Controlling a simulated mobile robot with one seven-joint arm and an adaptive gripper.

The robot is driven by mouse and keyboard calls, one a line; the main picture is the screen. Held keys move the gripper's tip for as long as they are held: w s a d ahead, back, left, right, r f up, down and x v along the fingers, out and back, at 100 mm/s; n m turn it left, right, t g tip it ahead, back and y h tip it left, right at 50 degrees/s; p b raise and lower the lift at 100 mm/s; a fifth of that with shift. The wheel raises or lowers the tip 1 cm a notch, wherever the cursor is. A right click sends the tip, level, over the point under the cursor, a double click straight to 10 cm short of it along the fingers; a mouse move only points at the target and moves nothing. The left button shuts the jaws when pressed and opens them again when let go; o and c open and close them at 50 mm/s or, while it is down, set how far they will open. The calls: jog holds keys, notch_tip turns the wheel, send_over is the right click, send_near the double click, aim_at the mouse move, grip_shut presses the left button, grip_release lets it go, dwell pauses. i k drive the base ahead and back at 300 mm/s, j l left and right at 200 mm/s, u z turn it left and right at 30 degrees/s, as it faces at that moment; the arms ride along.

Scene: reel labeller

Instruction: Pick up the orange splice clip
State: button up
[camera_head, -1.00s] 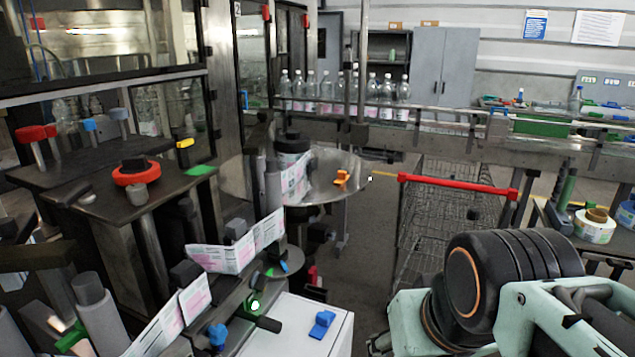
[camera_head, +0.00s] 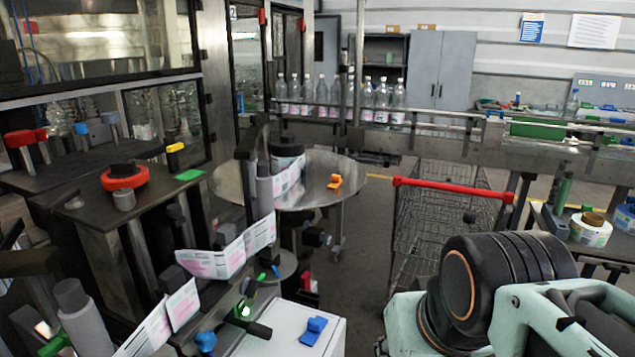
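The orange splice clip (camera_head: 335,182) lies on the right part of a round steel table (camera_head: 322,165), near its front right edge. Nothing covers it, and there is bare metal around it. My gripper is not in view. Only links of my own arm show at the lower right, well apart from the clip.
A label reel stand (camera_head: 286,160) stands on the round table, left of the clip. A wire cart (camera_head: 440,230) with a red handle (camera_head: 452,190) stands to the right. A blue clip (camera_head: 313,330) lies on a white cabinet top (camera_head: 270,320) in front. Bottles (camera_head: 340,98) line the conveyor behind.

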aim_at(336, 180)
jog(key=i+l, duration=0.15)
jog(key=l, duration=0.2)
jog(key=i+l+u, duration=0.15)
jog(key=l, duration=0.2)
jog(key=i+l+u, duration=0.1)
jog(key=i+l, duration=0.15)
jog(key=i+l+u, duration=0.15)
jog(key=l, duration=0.25)
jog(key=i+l+u, duration=0.3)
jog(key=i+l, duration=0.3)
jog(key=i, duration=0.2)
